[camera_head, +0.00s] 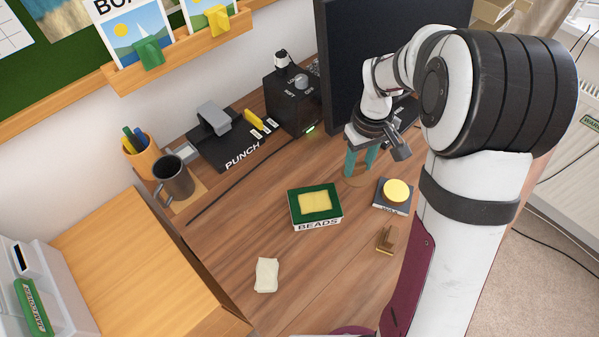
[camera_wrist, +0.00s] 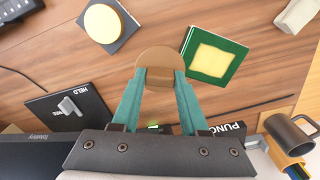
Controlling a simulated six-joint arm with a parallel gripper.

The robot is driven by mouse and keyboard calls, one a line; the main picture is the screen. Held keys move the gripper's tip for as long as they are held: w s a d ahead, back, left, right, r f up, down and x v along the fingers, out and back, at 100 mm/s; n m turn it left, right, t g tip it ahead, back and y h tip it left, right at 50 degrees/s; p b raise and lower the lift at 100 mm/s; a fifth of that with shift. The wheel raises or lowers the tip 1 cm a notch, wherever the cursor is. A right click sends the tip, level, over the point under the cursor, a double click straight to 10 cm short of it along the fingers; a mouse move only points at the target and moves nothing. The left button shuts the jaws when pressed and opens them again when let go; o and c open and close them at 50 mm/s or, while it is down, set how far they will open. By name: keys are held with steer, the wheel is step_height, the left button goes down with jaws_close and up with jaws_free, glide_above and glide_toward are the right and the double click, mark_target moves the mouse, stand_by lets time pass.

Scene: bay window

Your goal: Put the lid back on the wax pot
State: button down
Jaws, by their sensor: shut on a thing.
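My gripper (camera_wrist: 160,78) is shut on the raised grip of a round brown lid (camera_wrist: 158,57). In the head view, my teal fingers (camera_head: 360,160) point down at the lid (camera_head: 357,180), which is partly hidden; I cannot tell whether it touches the desk. The wax pot (camera_head: 380,206) is a low dark square holder with a round yellow top, uncovered, to the right of and nearer than the lid in the head view. In the wrist view the wax pot (camera_wrist: 126,38) is at upper left, apart from the lid.
A green beads box (camera_head: 331,213) stands left of the wax pot. A small brown block (camera_head: 385,241) and a pale cloth (camera_head: 266,275) lie nearer. A punch (camera_head: 215,146), mug (camera_head: 174,181), dark lever box (camera_head: 290,104) and monitor (camera_head: 340,50) line the back. Desk between is clear.

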steer(key=d+m, duration=0.3)
steer(key=d, duration=0.8)
steer(key=shift+w+f, duration=0.1)
steer(key=shift+f, duration=3.15)
steer(key=shift+f, duration=0.15)
jaws_free()
step_height(320, 180, up, 7)
